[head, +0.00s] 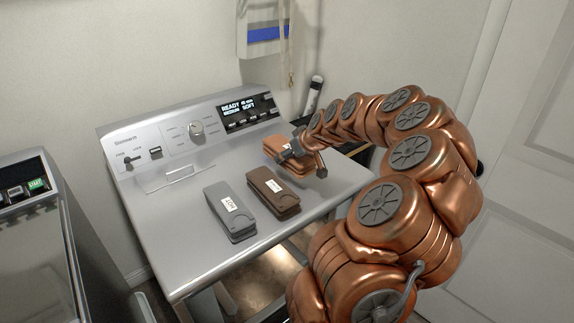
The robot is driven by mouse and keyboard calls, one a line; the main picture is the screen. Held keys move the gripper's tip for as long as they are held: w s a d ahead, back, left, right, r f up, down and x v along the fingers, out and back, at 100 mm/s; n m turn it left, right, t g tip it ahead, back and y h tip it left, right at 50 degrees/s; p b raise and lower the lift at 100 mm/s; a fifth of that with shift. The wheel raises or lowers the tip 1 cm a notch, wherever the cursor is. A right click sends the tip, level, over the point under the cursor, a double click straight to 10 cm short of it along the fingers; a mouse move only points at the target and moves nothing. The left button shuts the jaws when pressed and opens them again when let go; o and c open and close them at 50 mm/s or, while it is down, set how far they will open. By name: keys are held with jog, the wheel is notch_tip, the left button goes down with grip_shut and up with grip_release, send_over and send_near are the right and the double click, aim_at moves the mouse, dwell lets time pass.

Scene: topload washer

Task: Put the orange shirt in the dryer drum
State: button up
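The orange shirt (273,147) is a folded bundle with a white label at the back right of the machine top. My gripper (300,155) is right at its right side and covers part of it. I cannot tell whether the fingers are closed on the shirt or whether it is lifted off the top. The dryer (150,210) is a silver machine with a rear control panel. Below its front edge is a lit, brownish interior (262,275) that may be the drum; the arm and the top hide much of it.
A grey folded bundle (232,215) and a brown folded bundle (272,192), both labelled, lie side by side on the machine top. A second machine (30,240) stands at the left. A wall hangs close behind, and a white door (530,150) is at the right.

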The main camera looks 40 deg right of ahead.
aim_at(304, 157)
jog(key=shift+f+p, duration=0.65)
jog(key=shift+f, duration=1.55)
jog(key=shift+f, duration=0.15)
jog(key=o, duration=1.4)
jog(key=shift+r, duration=0.25)
jog(key=shift+s+r, duration=0.25)
jog(key=shift+s, duration=0.05)
jog(key=b+v, duration=0.3)
jog(key=v, duration=0.8)
